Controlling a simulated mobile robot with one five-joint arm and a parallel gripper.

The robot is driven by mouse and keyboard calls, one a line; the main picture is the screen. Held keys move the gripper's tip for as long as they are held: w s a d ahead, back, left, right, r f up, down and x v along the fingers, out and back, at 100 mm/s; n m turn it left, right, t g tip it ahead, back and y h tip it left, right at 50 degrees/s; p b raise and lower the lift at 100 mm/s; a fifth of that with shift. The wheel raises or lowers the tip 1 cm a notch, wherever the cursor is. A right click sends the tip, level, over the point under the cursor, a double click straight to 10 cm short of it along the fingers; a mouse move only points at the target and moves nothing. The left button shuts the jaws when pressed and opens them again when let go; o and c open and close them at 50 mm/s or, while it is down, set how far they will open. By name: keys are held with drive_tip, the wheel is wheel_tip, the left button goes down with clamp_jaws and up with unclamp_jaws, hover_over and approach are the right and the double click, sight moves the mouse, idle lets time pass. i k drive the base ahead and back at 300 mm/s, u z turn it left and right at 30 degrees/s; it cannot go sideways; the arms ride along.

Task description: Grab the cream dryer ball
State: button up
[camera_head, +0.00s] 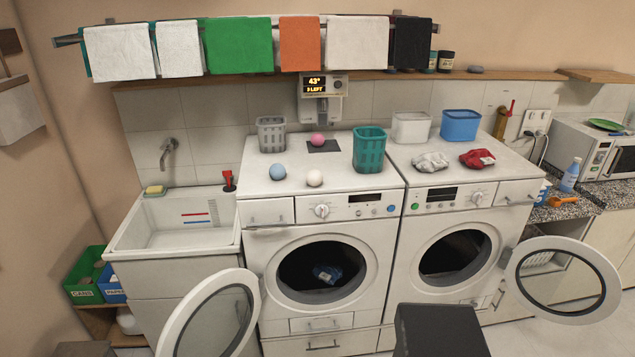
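The cream dryer ball (314,178) sits on top of the left washing machine (345,184), near its front edge. A light blue ball (277,172) lies just left of it and slightly farther back, apart from it. A pink ball (318,139) sits farther back by a dark square pad (330,147). Nothing covers the cream ball. My gripper cannot be made out in this view.
A grey basket (271,134) and a teal basket (369,150) stand on the same machine. White (431,162) and red (477,158) cloths lie on the right machine. Both round doors, left (215,320) and right (560,280), hang open. A dark block (440,332) stands in the foreground.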

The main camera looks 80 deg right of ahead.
sight(315, 177)
drive_tip(key=z, duration=0.15)
drive_tip(key=i, duration=1.2)
drive_tip(key=z, duration=0.9)
